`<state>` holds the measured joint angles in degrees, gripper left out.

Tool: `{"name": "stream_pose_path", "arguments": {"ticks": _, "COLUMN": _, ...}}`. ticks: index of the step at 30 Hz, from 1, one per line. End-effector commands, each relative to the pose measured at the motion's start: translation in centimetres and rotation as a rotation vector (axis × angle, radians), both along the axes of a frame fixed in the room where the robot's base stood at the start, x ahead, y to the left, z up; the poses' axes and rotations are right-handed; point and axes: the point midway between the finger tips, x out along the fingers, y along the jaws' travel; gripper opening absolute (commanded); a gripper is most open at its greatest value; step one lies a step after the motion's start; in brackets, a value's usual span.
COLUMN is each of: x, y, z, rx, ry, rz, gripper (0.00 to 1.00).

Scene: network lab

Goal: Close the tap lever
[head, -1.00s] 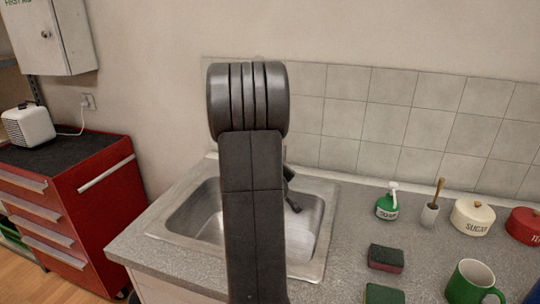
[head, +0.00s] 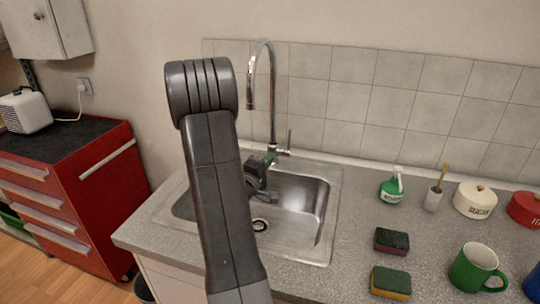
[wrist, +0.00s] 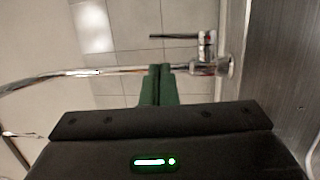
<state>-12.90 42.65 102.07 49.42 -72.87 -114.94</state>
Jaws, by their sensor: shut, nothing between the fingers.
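The chrome tap (head: 272,105) stands at the back of the sink, with a tall curved spout. Its thin lever (head: 289,139) points upright on the right side of the tap's base. In the wrist view the tap (wrist: 110,72) lies across the picture. The lever (wrist: 174,37) is a dark bar parallel to the spout, on a chrome body. My gripper (wrist: 160,69) is shut and empty, its green fingertips overlapping the spout pipe in that view; I cannot tell if they touch. In the head view my gripper (head: 271,158) is low by the tap base, partly behind my arm.
The steel sink (head: 322,235) is set in a grey counter. To its right are a green soap bottle (head: 391,189), a brush (head: 434,196), two sponges (head: 391,241), a sugar pot (head: 475,200) and a green mug (head: 476,268). A red drawer cabinet (head: 95,205) stands left.

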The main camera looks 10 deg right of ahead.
Motion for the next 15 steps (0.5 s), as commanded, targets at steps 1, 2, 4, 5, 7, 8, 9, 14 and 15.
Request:
{"name": "stream_pose_path", "arguments": {"ticks": 1, "x": 0.9, "y": -0.7, "z": 0.3, "rx": 0.0, "ry": -0.001, "rz": -0.004, "gripper": 0.0}}
{"name": "stream_pose_path", "arguments": {"ticks": 2, "x": 1.4, "y": -1.1, "z": 0.4, "rx": 0.0, "ry": -0.001, "rz": -0.003, "gripper": 0.0}}
{"name": "stream_pose_path", "arguments": {"ticks": 4, "x": 2.6, "y": -2.0, "z": 0.6, "rx": 0.0, "ry": -0.001, "rz": -0.005, "gripper": 0.0}}
{"name": "stream_pose_path", "arguments": {"ticks": 5, "x": 3.2, "y": -2.3, "z": 0.7, "rx": 0.0, "ry": 0.0, "rz": -0.003, "gripper": 0.0}}
{"name": "stream_pose_path", "arguments": {"ticks": 7, "x": 4.5, "y": -3.2, "z": 0.9, "rx": 0.0, "ry": -0.001, "rz": -0.004, "gripper": 0.0}}
{"name": "stream_pose_path", "arguments": {"ticks": 8, "x": 5.0, "y": -3.5, "z": 1.0, "rx": 0.0, "ry": 0.0, "rz": -0.003, "gripper": 0.0}}
{"name": "stream_pose_path", "arguments": {"ticks": 9, "x": 5.7, "y": -4.0, "z": 1.0, "rx": 0.0, "ry": 0.0, "rz": -0.002, "gripper": 0.0}}
{"name": "stream_pose_path", "arguments": {"ticks": 14, "x": 7.9, "y": -5.5, "z": 1.4, "rx": 0.0, "ry": 0.0, "rz": -0.001, "gripper": 0.0}}
{"name": "stream_pose_path", "arguments": {"ticks": 15, "x": 8.3, "y": -5.7, "z": 1.4, "rx": 0.0, "ry": 0.0, "rz": 0.0, "gripper": 0.0}}
